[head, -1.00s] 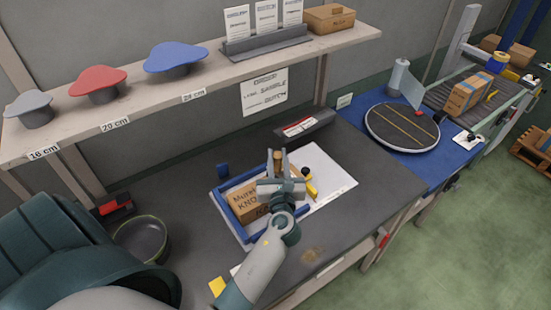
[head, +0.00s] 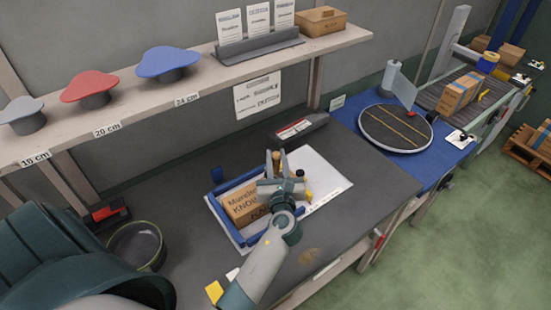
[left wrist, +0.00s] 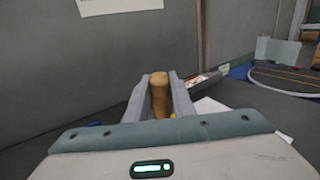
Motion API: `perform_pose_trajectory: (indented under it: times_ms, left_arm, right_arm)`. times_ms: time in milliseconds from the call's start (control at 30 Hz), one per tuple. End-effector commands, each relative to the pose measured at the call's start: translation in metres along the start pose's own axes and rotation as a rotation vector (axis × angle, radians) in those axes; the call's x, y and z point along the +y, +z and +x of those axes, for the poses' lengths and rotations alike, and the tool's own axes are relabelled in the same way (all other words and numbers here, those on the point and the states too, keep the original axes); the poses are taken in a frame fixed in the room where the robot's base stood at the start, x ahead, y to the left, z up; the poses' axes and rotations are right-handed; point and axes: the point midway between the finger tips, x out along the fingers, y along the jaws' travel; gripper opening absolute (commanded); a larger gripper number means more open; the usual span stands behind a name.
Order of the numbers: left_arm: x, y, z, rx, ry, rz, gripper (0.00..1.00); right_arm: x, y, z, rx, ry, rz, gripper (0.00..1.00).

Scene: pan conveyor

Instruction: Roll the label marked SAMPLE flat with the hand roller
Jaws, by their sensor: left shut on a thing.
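My left gripper (head: 279,163) is shut on an upright wooden handle, which I take to be the hand roller's (left wrist: 160,97). In the head view the wooden tip (head: 276,156) shows between the fingers. The roller's lower end is hidden behind the gripper, so I cannot tell whether it touches anything. The gripper is over the right side of a blue tray (head: 213,206) holding a cardboard box (head: 240,203). A white sheet (head: 325,181) lies on the bench to the right of the gripper. I cannot read a SAMPLE label on the box or sheet. My right gripper is not in view.
A yellow object (head: 308,196) on the sheet is partly hidden by my gripper. A dark device (head: 299,129) stands behind the sheet. A dark bowl (head: 137,245) is at the left. A shelf (head: 190,84) runs above the bench. A round turntable (head: 396,128) is at the right.

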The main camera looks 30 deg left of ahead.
Motion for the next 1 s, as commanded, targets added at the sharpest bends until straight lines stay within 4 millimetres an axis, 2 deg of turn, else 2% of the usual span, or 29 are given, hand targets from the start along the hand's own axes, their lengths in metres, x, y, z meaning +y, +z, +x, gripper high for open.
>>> perform_pose_trajectory:
  times_ms: [600,1000]
  left_arm:
    - [-0.018,0.0,0.009,0.002,-0.003,-0.002,0.0]
    - [-0.02,0.001,0.011,0.001,-0.002,-0.001,0.0]
  right_arm:
    - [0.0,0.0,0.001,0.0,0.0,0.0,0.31]
    - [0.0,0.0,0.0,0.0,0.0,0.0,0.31]
